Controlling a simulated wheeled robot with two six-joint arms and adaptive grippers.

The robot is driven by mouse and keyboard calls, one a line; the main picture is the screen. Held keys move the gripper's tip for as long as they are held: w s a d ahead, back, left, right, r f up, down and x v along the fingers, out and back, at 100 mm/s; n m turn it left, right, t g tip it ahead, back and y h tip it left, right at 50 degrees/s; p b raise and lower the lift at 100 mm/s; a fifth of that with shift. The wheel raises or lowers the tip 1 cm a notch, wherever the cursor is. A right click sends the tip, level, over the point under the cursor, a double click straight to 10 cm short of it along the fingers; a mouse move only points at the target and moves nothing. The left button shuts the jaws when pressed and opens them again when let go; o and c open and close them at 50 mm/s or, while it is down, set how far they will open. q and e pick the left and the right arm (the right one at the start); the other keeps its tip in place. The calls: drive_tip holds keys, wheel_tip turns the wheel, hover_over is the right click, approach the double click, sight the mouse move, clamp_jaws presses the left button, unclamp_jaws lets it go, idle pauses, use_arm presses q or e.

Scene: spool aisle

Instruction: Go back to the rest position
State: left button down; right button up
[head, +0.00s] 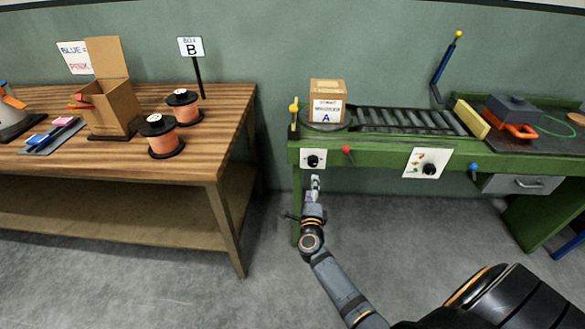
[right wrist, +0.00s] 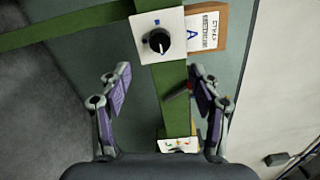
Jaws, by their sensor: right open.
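My right gripper (head: 315,188) is in front of the left end of the green bench, just below a white plate with a black knob (head: 313,160). In the right wrist view my right gripper (right wrist: 160,85) has its two purple-padded fingers wide apart with nothing between them. The knob (right wrist: 158,41) lies ahead of the fingertips there, apart from them. The knob's turned position is too small to read surely. My left gripper is in neither view.
The green bench (head: 385,154) carries a cardboard box marked A (head: 327,101), a roller track (head: 410,120), a red-knobbed lever (head: 348,150) and a second knob panel (head: 427,163). The wooden table (head: 215,150) at left holds copper spools (head: 164,138) and an open box (head: 112,108). Floor between is clear.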

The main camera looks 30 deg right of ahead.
drive_tip(key=s+a+f+n+g+y+p, duration=0.2)
drive_tip(key=s+a+f+n+y+p, duration=0.15)
drive_tip(key=s+f+n, duration=0.6)
drive_tip(key=s+a+f+n+g+y+p, duration=0.4)
drive_tip(key=f+n, duration=0.3)
drive_tip(key=f, duration=0.6)
drive_tip(key=s+f+n+g+p, duration=0.1)
drive_tip(key=s+f+n+g, duration=0.1)
drive_tip(key=s, duration=0.9)
drive_tip(key=s+f+n+g+p, duration=0.1)
drive_tip(key=s+f+n+g, duration=0.2)
drive_tip(key=s, duration=0.8)
drive_tip(key=s+f+n+g+p, duration=0.1)
drive_tip(key=s+f+n+g, duration=0.2)
drive_tip(key=s, duration=0.9)
wheel_tip(320, 180, down, 4)
drive_tip(key=shift+r+n+y, duration=0.2)
drive_tip(key=shift+n+y, duration=0.25)
drive_tip(key=shift+n, duration=0.8)
drive_tip(key=shift+d, duration=0.1)
